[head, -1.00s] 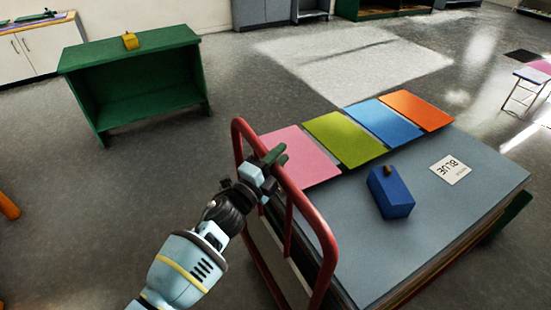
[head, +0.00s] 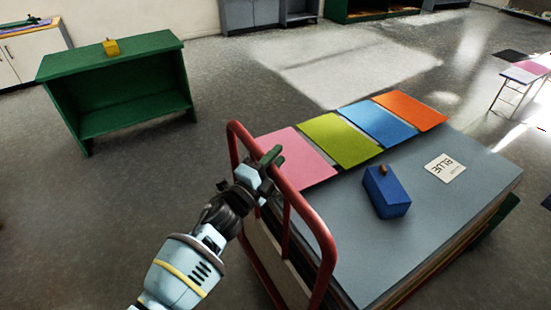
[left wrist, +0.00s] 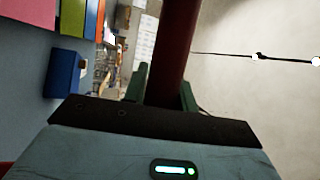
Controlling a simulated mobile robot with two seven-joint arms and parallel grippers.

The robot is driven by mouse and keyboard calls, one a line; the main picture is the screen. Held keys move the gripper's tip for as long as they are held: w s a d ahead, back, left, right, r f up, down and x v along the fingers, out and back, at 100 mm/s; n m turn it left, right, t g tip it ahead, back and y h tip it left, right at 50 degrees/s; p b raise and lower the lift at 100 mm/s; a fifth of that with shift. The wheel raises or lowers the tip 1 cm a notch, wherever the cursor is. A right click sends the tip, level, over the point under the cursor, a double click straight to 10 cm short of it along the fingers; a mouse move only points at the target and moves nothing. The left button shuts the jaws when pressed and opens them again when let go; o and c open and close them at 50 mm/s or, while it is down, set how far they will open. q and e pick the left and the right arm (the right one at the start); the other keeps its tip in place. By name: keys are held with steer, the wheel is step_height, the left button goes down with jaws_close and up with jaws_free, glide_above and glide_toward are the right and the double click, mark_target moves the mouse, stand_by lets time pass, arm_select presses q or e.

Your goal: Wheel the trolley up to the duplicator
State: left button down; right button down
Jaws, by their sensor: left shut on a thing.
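The trolley has a grey-blue top (head: 400,235) and a red tubular handle (head: 315,225) at its near left end. In the left wrist view the red bar (left wrist: 178,45) runs between the green fingers of my left gripper (left wrist: 168,92). On the trolley lie pink (head: 297,160), green (head: 338,139), blue (head: 376,124) and orange (head: 410,110) sheets, a blue block (head: 387,192) with a small knob and a white card (head: 446,167). I cannot pick out the duplicator. My right gripper is out of view.
A green open-fronted stand (head: 120,85) with a yellow block (head: 111,47) on top is at the left. A white cabinet (head: 32,57) stands behind it by the wall. A small folding table (head: 520,76) is at the far right. The floor (head: 225,95) between stand and trolley is clear.

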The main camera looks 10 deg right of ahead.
arm_select(q)
steer(key=shift+s+f, duration=0.1)
steer(key=shift+f, duration=0.35)
steer(key=c, duration=1.4)
jaws_free()
steer(key=shift+o, duration=1.2)
steer(key=shift+r, duration=0.1)
steer(key=shift+o, duration=0.2)
steer(key=shift+r, duration=0.15)
steer(key=shift+a, duration=0.1)
steer(key=v, duration=0.7)
steer(key=shift+s+a+p, duration=0.2)
steer(key=shift+s+p, duration=0.05)
steer(key=shift+p, duration=0.05)
